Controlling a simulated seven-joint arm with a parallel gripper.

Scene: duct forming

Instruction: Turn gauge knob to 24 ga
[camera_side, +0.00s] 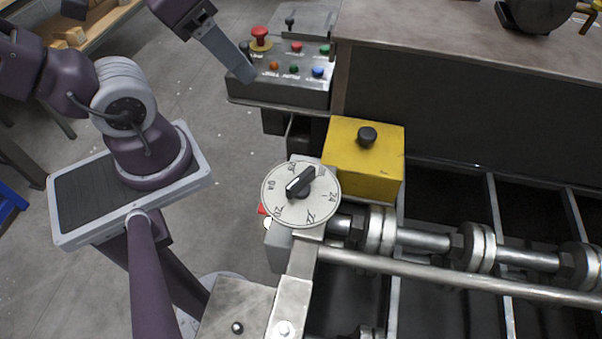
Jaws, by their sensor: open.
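The gauge knob (300,182) is a dark bar handle at the middle of a round white dial (283,207). Its bar slants from lower left to upper right. The other marks are hard to read. A small red mark shows at the dial's left edge. My gripper (246,76) is open and empty, up and left of the dial, well apart from it. Its grey fingers overlap the control panel's left end in the picture; I cannot tell the gap between them.
The control panel (300,84) has a red mushroom button (260,37) and several coloured buttons. A yellow block (360,176) with a black knob (367,137) stands right behind the dial. Rollers on a steel shaft (424,240) run to the right. Open floor lies left of the dial.

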